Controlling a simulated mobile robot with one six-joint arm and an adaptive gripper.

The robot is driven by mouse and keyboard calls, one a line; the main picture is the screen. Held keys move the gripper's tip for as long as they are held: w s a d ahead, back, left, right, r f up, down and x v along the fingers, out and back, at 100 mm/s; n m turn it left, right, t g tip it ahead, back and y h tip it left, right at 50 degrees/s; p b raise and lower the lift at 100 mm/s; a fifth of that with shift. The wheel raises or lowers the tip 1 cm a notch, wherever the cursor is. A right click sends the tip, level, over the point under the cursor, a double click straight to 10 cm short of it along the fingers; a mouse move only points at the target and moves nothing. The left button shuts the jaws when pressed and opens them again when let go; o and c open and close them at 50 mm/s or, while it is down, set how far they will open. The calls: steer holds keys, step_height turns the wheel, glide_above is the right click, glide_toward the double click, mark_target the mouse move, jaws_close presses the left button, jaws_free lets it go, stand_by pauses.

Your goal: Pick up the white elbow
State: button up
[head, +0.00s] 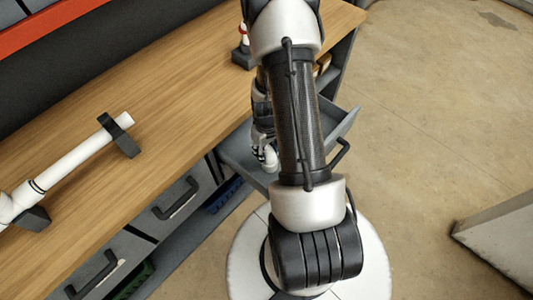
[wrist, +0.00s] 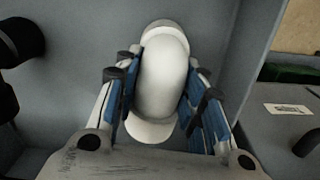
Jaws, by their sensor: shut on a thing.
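The white elbow (wrist: 162,80) is a smooth, curved white fitting, centred in the wrist view. My gripper (wrist: 161,90) is shut on it, with the blue-lined fingers against its left and right sides. Grey drawer (wrist: 75,95) surfaces lie behind and around it. In the head view the open grey drawer (head: 345,121) sticks out from under the bench. My gripper is there, mostly hidden by my arm. A small white part (head: 271,158) shows near it, probably the elbow. I cannot tell whether the elbow touches the drawer floor.
A wooden bench top (head: 180,95) bears a white pipe (head: 85,153) on dark supports at the left. Closed drawers with dark handles (head: 176,198) line the front. Dark round parts (wrist: 22,42) are left of my gripper.

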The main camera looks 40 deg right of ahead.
steer(key=c, duration=0.3)
